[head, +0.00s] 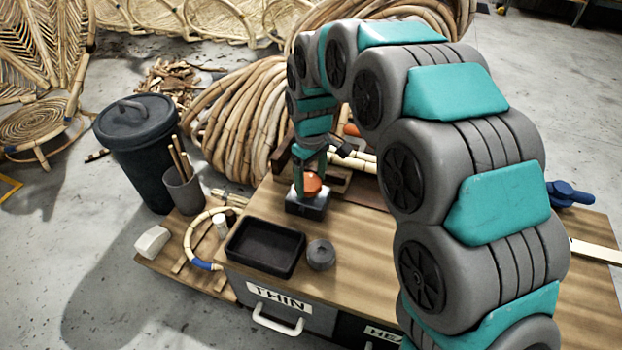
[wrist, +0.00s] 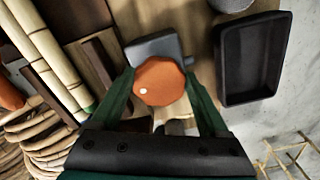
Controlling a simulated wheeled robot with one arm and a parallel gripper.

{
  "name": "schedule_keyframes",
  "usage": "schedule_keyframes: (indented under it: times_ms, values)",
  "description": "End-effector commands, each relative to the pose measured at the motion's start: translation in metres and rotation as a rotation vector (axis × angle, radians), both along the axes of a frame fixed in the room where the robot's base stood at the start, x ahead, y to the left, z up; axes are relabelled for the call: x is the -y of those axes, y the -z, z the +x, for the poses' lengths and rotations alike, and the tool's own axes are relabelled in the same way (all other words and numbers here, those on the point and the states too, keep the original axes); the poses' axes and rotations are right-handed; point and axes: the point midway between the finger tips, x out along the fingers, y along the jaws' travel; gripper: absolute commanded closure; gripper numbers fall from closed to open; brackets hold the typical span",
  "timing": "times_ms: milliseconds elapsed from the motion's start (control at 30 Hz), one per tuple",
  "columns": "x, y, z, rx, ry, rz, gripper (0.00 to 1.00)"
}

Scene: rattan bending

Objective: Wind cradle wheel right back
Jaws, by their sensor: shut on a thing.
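An orange wheel (head: 313,184) sits on a dark grey block (head: 307,207) on the wooden bench. In the wrist view the wheel (wrist: 158,82) is faceted with a small white dot left of its middle, and the grey block (wrist: 150,48) shows behind it. My gripper (wrist: 160,90) is shut on the wheel, one green finger against each side. In the head view my gripper (head: 312,172) comes down onto the wheel from above and partly hides it. Pale cane (wrist: 45,55) lies beside dark wooden blocks at the left of the wrist view.
An empty black tray (head: 265,247) and a grey round pot (head: 321,255) stand in front of the wheel. A second orange part (head: 351,130) is farther back, partly hidden. A blue clamp-like thing (head: 568,195) sits at the bench's right. My arm hides much of the bench.

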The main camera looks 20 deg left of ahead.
Motion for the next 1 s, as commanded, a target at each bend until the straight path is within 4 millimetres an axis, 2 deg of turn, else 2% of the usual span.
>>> schedule_keyframes:
  times_ms: [333,367,533,833,1000]
  values:
    - [-0.002,-0.003,0.002,0.008,-0.003,0.006,0.77]
    - [-0.002,-0.003,0.002,0.008,-0.003,0.006,0.19]
    - [-0.001,-0.002,0.001,0.005,-0.002,0.004,0.00]
    - [-0.001,-0.002,0.001,0.003,-0.002,0.002,0.00]
    - [-0.001,-0.015,0.002,0.007,-0.002,0.005,0.00]
